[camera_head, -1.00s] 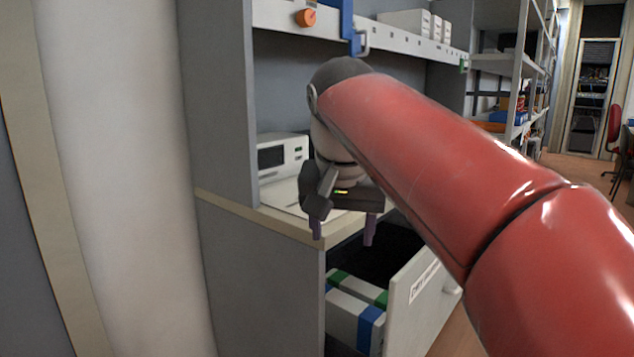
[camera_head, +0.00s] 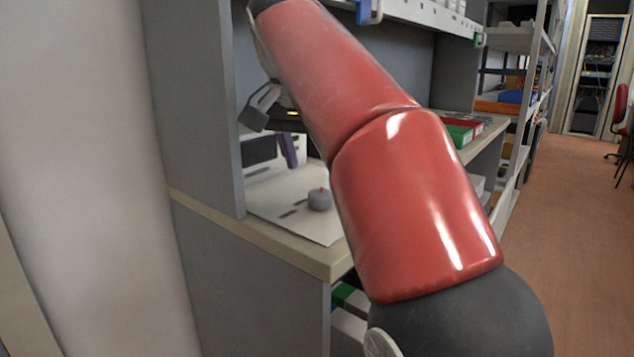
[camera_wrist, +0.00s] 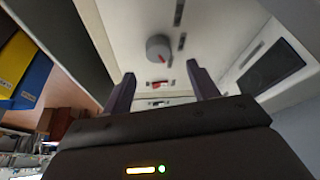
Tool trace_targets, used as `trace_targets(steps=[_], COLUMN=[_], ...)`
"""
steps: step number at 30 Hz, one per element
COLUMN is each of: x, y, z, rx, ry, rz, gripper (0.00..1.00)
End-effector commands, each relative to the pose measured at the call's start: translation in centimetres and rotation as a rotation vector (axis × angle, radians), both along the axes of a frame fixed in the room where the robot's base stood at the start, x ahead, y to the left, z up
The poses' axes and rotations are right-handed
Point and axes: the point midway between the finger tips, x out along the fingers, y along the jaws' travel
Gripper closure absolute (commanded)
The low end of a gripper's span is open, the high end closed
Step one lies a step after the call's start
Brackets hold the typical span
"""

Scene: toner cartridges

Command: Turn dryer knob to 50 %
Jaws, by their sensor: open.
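A round grey knob (camera_head: 319,199) with a small red mark stands on a flat white panel (camera_head: 280,195) on the counter. The knob (camera_wrist: 158,47) also shows in the wrist view, with its red pointer at its lower right and dark marks on the panel around it. My gripper (camera_head: 287,150) is above and behind the panel in the head view, apart from the knob. In the wrist view my gripper (camera_wrist: 163,85) is open and empty, and the knob appears beyond and between its fingers. One finger is hidden behind my red arm in the head view.
A white instrument with a dark screen (camera_wrist: 272,68) is beside the panel. A red switch (camera_wrist: 160,84) shows between the fingers. A grey upright wall (camera_head: 198,110) bounds the counter on the left. Green and red bins (camera_head: 460,132) stand at right on the counter.

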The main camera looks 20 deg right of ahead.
Motion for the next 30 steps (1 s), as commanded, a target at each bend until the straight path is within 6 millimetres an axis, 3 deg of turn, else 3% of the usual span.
trace_targets(steps=[3, 10, 23, 30], x=[0.5, 1.5, 1.9, 1.9], y=[-0.5, -1.3, -1.6, -1.6], z=[-2.2, -5.2, -6.1, -6.1], rx=[0.0, -0.001, 0.0, 0.0], ry=[0.001, 0.001, -0.001, -0.001], rz=[0.0, 0.001, 0.001, 0.001], gripper=[0.41, 0.41, 0.41, 0.72])
